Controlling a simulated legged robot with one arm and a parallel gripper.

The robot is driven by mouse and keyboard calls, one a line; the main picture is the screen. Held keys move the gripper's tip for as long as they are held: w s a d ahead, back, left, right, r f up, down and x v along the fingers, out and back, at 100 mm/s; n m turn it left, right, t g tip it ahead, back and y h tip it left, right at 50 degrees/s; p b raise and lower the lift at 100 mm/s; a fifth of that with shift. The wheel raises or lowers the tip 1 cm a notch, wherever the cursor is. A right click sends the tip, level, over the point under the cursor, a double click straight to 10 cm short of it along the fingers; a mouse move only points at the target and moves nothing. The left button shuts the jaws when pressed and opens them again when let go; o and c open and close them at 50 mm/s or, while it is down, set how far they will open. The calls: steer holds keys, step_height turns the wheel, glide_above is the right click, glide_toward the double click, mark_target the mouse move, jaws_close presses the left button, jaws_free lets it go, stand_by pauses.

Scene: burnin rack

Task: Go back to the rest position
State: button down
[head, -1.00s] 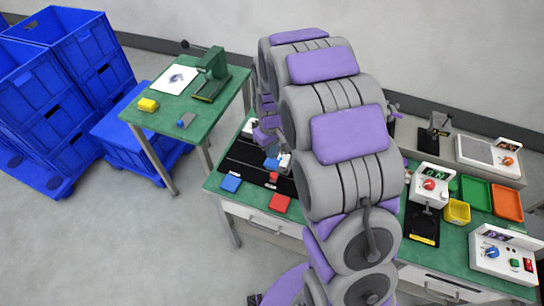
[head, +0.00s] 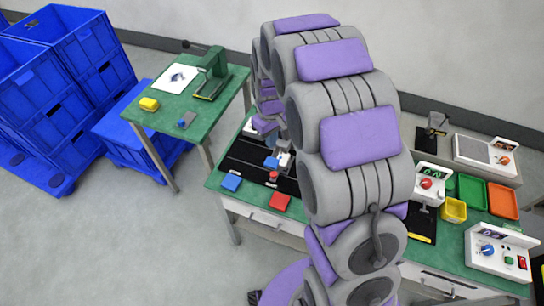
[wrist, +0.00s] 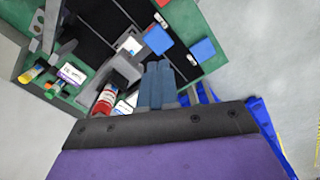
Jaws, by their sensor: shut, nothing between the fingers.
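My gripper (wrist: 158,82) shows in the wrist view, its two blue-grey fingers closed together with nothing between them. It points over the green bench (wrist: 224,42) with its black mat (wrist: 95,50). A blue block (wrist: 158,40) lies just past the fingertips, and a blue square (wrist: 203,50) is to the right. I cannot tell whether the fingers touch anything. In the head view my arm stands large in the middle, and it hides my gripper and part of the green bench (head: 222,197).
Blue crates (head: 75,75) are stacked at the left, beside a green side table (head: 150,118). On the bench are a red square (head: 280,201), green (head: 472,190) and orange (head: 503,201) trays, a yellow bin (head: 453,211) and a white control box (head: 497,255). Grey floor at lower left is clear.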

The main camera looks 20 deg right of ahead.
stand_by(0.3)
steer(key=s+r+m+g, duration=0.1)
steer(key=s+r, duration=0.4)
steer(key=s, duration=1.2)
steer(key=s+r+m+b, duration=0.1)
steer(key=s+r+m, duration=0.2)
steer(key=s, duration=1.4)
step_height(320, 180, up, 2)
steer(key=shift+r+m+g, duration=0.25)
steer(key=shift+m+g, duration=0.15)
